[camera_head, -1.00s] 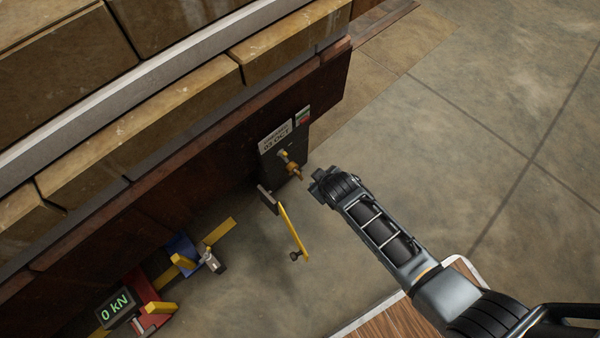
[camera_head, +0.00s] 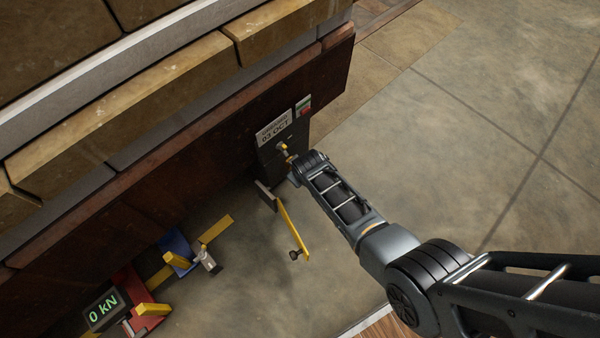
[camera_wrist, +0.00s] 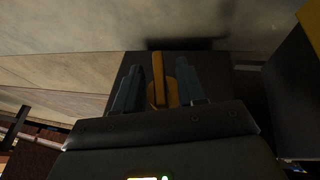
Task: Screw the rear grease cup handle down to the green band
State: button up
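The brass grease cup (camera_head: 284,149) sticks out from a dark bracket under the "03 OCT" plate in the head view. My gripper (camera_head: 294,172) is right at it and hides its outer end. In the wrist view my gripper (camera_wrist: 157,88) has its two dark fingers apart, one on each side of the upright yellow-brass handle (camera_wrist: 158,68). A narrow gap shows between each finger and the handle. A rounder brass part shows behind the handle, partly covered by the right finger. I cannot make out the green band on the cup.
A yellow lever (camera_head: 292,228) with a dark knob stands just left of my wrist. A red jack with a "0 kN" display (camera_head: 104,308) and a blue block (camera_head: 180,250) lie lower left. The dark beam (camera_head: 180,190) runs above. The floor at right is clear.

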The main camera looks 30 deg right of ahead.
jog(key=shift+f, duration=0.15)
grip_shut()
dwell(0.4)
jog(key=shift+d, duration=0.1)
jog(key=shift+y+p, duration=0.4)
jog(key=shift+y, duration=0.2)
grip_release()
